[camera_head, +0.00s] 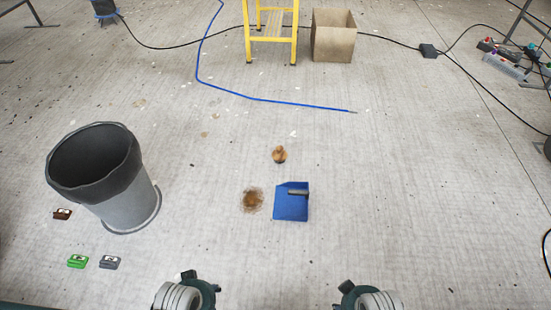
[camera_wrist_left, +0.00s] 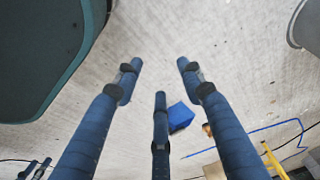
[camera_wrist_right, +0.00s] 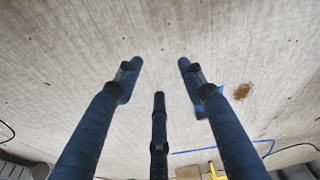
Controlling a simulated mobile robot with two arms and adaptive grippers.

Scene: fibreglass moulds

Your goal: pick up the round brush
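The round brush (camera_head: 279,154) looks like a small brown knobbed thing on the floor, ahead of me in the head view. In the left wrist view only a brown bit of it shows beside a finger (camera_wrist_left: 206,130). A blue dustpan (camera_head: 291,207) with a dark handle lies nearer to me. Left of it is a brown patch of dirt (camera_head: 253,200), also visible in the right wrist view (camera_wrist_right: 242,91). My left gripper (camera_wrist_left: 158,75) and right gripper (camera_wrist_right: 160,75) have their fingers spread and hold nothing. Both are well away from the brush.
A grey bin (camera_head: 130,205) with a dark liner stands at left, with small green (camera_head: 77,261), grey (camera_head: 110,262) and brown (camera_head: 62,214) blocks near it. A blue hose (camera_head: 270,101), yellow ladder (camera_head: 272,28) and cardboard box (camera_head: 333,40) are farther back.

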